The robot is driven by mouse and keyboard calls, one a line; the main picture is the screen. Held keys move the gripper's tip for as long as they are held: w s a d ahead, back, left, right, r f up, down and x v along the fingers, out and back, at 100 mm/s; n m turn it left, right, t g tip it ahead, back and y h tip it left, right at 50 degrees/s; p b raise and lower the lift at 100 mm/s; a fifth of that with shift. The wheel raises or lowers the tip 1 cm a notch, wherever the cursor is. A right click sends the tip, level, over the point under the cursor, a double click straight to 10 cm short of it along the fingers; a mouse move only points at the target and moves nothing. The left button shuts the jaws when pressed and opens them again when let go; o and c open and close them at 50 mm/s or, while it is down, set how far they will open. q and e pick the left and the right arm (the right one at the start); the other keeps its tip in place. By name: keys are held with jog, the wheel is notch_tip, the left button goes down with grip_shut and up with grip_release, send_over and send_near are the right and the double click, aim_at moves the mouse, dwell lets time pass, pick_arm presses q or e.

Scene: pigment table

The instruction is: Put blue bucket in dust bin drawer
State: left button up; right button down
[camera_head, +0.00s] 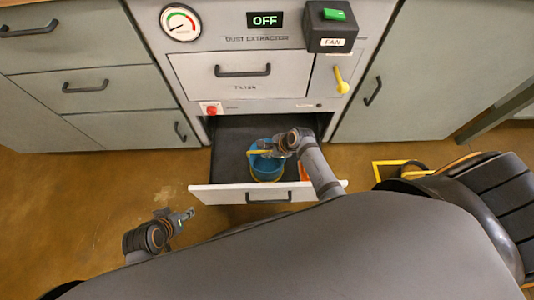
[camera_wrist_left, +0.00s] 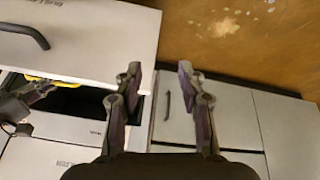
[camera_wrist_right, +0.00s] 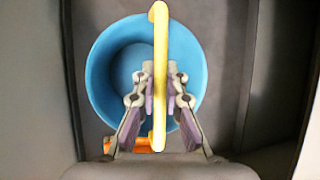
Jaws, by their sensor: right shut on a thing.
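The blue bucket (camera_head: 266,170) with a yellow handle is inside the open dust bin drawer (camera_head: 225,196), low in the cabinet under the dust extractor panel. In the right wrist view the bucket (camera_wrist_right: 100,78) appears upright, and its yellow handle (camera_wrist_right: 160,40) runs between the fingers. My right gripper (camera_wrist_right: 161,80) is shut on the handle. In the head view my right gripper (camera_head: 277,150) is over the drawer. My left gripper (camera_wrist_left: 160,72) is open and empty; in the head view it (camera_head: 188,214) hangs above the floor, left of the drawer.
An orange object (camera_head: 304,172) lies in the drawer beside the bucket, partly hidden by my right arm. The closed filter drawer (camera_head: 240,75) is above. Floor at the left (camera_head: 60,200) is clear.

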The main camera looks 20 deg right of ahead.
jog(key=shift+w, duration=0.1)
jog(key=shift+f, duration=0.15)
jog(key=c, duration=1.4)
grip_release()
jog(key=shift+d+r+p, duration=0.1)
jog(key=shift+r+p, duration=0.25)
pick_arm(q)
notch_tip(320, 180, up, 7)
jog(key=s+a+g+y+p, duration=0.1)
jog(key=a+g+p, duration=0.1)
jog(key=p, duration=0.3)
jog(key=shift+s+a+g, duration=0.2)
jog(key=shift+s+g, duration=0.15)
jog(key=shift+g, duration=0.35)
pick_arm(e)
jog(key=v, duration=1.1)
jog(key=shift+s+d+r, duration=0.1)
jog(key=shift+s+r, duration=0.05)
jog(key=shift+s, duration=0.1)
pick_arm(q)
jog(key=shift+f, duration=0.1)
